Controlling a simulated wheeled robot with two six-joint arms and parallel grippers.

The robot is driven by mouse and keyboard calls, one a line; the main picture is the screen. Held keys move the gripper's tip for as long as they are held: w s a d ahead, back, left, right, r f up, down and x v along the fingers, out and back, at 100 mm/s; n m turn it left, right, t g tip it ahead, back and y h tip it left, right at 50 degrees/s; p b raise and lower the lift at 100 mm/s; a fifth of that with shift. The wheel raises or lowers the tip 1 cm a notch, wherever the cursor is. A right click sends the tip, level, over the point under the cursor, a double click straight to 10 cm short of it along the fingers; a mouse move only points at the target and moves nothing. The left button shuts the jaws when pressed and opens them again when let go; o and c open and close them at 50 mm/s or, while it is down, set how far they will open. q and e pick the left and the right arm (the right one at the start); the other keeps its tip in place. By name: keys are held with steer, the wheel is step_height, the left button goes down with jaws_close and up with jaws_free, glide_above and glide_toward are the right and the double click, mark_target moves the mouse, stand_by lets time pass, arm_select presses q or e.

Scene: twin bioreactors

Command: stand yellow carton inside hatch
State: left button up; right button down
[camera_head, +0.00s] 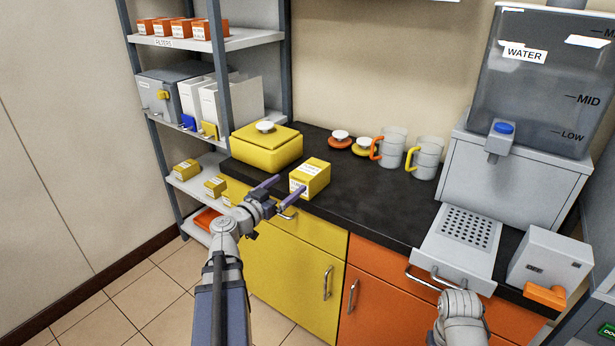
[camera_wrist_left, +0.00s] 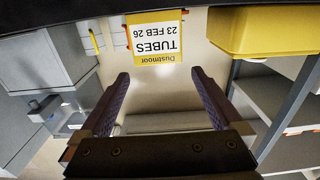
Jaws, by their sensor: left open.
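The yellow carton (camera_head: 316,178) stands upright on the black counter near its front edge, with a white label on its front. In the left wrist view the carton (camera_wrist_left: 156,60) shows upside down at the top, its label reading Dustmoor, TUBES, 23 FEB 26. My left gripper (camera_head: 292,184) is open, its purple fingers pointing at the carton's front. In the left wrist view the fingertips (camera_wrist_left: 160,75) are apart, with the carton just ahead of them and nothing held. My right gripper is not visible. I cannot pick out the hatch with certainty.
A yellow lidded box (camera_head: 266,150) stands left of the carton. Mugs (camera_head: 392,150) stand behind it at right. The water dispenser (camera_head: 510,180) and its drip tray (camera_head: 480,268) fill the right side. The shelf rack (camera_head: 215,42) stands left. The counter's middle (camera_head: 365,205) is clear.

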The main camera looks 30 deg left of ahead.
mark_target(298, 177)
arm_select(q)
steer(key=w, duration=0.6)
steer(key=shift+w+d+f, duration=0.1)
steer(key=shift+w+d, duration=0.15)
steer(key=shift+w, duration=0.05)
steer(key=shift+w+d+f, duration=0.1)
steer(key=shift+w+d, duration=0.05)
steer(key=shift+w, duration=1.2)
steer(key=shift+w+d+f, duration=0.1)
steer(key=shift+w+d, duration=0.05)
steer(key=shift+w, duration=1.15)
steer(key=c, duration=1.4)
steer(key=shift+r, duration=0.1)
step_height(298, 177, up, 18)
steer(key=p, duration=1.8)
steer(key=shift+r, duration=0.1)
